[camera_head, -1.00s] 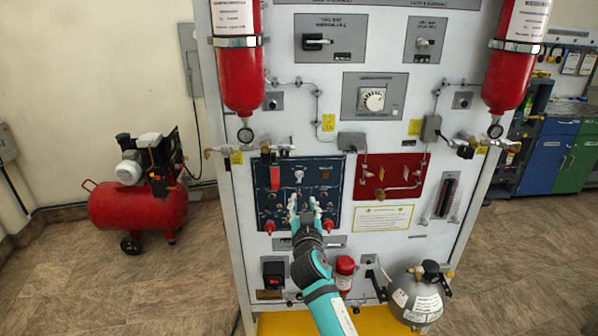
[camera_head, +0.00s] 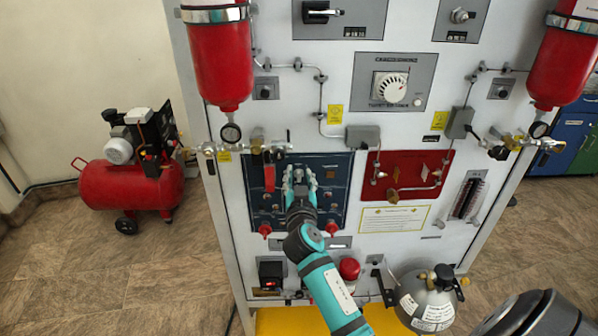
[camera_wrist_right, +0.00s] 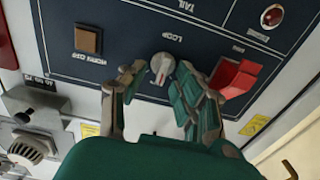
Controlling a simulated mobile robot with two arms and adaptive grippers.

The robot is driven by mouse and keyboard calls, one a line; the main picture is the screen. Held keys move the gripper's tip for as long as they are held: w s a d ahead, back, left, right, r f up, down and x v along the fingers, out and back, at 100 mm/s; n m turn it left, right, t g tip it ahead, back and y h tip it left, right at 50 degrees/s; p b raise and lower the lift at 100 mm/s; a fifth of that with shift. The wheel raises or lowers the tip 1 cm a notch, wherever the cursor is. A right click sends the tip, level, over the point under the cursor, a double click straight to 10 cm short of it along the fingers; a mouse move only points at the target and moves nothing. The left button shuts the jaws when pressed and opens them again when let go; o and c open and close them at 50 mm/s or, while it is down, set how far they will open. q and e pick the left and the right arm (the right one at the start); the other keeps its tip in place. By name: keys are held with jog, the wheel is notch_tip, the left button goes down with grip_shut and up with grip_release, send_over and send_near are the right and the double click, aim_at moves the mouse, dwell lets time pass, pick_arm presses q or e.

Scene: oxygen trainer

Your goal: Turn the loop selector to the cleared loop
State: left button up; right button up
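The loop selector (camera_wrist_right: 161,66) is a small grey-white knob on the dark blue panel (camera_head: 337,202), beside the printed word LOOP in the right wrist view. My right gripper (camera_head: 300,180) is at the upper middle of that panel in the head view. In the right wrist view its two fingers (camera_wrist_right: 158,80) are spread, one on each side of the knob. Gaps show between the knob and both fingertips, so the gripper looks open and not clamped on it. In the head view the gripper largely covers the knob. My left gripper is in no view.
A red switch cover (camera_wrist_right: 236,78) is close beside one finger, and a brown square button (camera_wrist_right: 88,40) sits on the other side. A red lamp (camera_wrist_right: 272,16) is farther off. The red panel (camera_head: 407,176) is to the right. A grey cylinder (camera_head: 425,295) stands low right.

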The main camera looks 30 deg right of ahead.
jog(key=shift+s+a+r, duration=0.1)
jog(key=shift+s+a, duration=0.05)
jog(key=shift+c, duration=0.8)
grip_shut()
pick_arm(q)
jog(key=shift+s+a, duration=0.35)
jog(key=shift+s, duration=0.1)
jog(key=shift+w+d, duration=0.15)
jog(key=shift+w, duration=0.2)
pick_arm(e)
jog(key=shift+n, duration=0.3)
jog(key=shift+a+n, duration=0.1)
jog(key=shift+n, duration=0.7)
jog(key=n, duration=0.3)
jog(key=shift+a+b, duration=0.1)
jog(key=shift+b, duration=0.25)
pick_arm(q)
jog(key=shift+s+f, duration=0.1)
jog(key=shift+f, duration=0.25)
pick_arm(e)
jog(key=shift+w+a+n, duration=0.1)
jog(key=shift+w+n, duration=0.05)
jog(key=shift+n, duration=0.75)
jog(key=shift+w+a+n, duration=0.1)
jog(key=shift+n, duration=0.8)
